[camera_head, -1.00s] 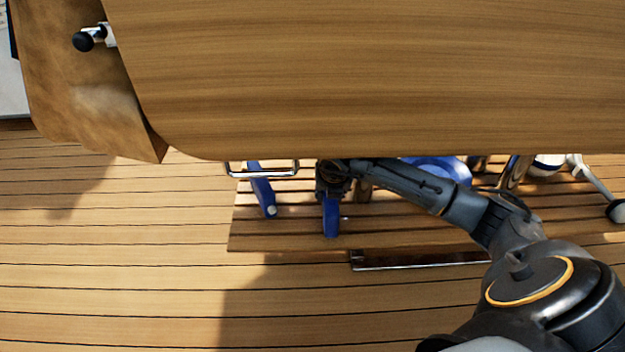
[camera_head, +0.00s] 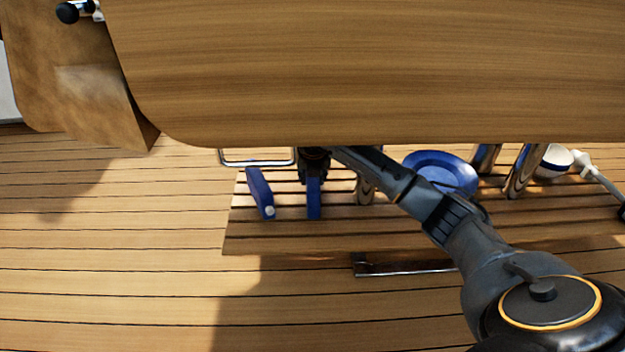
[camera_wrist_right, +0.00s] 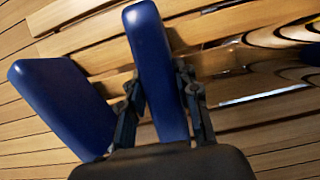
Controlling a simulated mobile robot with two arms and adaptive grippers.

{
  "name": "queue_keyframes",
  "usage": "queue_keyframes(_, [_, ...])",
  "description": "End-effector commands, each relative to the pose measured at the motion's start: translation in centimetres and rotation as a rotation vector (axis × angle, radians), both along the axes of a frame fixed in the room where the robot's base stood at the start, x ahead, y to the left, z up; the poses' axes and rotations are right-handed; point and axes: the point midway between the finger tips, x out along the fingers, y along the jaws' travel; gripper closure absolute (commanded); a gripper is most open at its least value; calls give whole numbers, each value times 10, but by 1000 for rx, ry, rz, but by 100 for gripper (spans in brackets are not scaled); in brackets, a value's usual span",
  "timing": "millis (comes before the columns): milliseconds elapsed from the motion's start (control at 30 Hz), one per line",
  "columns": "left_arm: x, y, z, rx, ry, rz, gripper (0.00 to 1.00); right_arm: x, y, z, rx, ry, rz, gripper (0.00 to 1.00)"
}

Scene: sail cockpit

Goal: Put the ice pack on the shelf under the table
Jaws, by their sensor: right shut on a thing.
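My right gripper (camera_head: 313,172) is under the table's edge, shut on a blue slab, the ice pack (camera_head: 314,200), which hangs upright below it. In the right wrist view the ice pack (camera_wrist_right: 158,70) stands between the two fingers (camera_wrist_right: 163,105). The slatted wooden shelf (camera_head: 240,238) lies below the table (camera_head: 380,70). The ice pack is over its left part; I cannot tell if it touches the slats. A second, similar blue slab with a white cap (camera_head: 260,193) stands tilted just to the left, apart from the held one. My left gripper is out of view.
A blue bowl or plate (camera_head: 440,171) and a white round container (camera_head: 553,162) are on the shelf to the right, near shiny metal posts (camera_head: 522,172). A metal rail loop (camera_head: 257,163) is at the left. A brown flap (camera_head: 85,95) hangs at the table's left.

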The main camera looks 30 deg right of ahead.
Motion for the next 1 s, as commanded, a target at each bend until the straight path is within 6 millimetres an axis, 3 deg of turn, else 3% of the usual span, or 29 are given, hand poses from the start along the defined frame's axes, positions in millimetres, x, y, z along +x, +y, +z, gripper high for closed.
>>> queue_keyframes(67, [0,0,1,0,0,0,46,0,0,1,1,0,0,100])
queue_keyframes(100, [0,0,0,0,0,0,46,-1,1,-1,1,3,1,63])
queue_keyframes(200, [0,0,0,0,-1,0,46,-1,1,-1,1,3,1,46])
queue_keyframes(533, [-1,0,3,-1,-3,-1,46,-1,0,1,1,2,0,46])
queue_keyframes(767, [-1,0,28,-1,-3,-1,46,-5,3,19,-1,2,1,46])
queue_keyframes(1000, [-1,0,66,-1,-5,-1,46,-53,32,18,0,7,6,46])
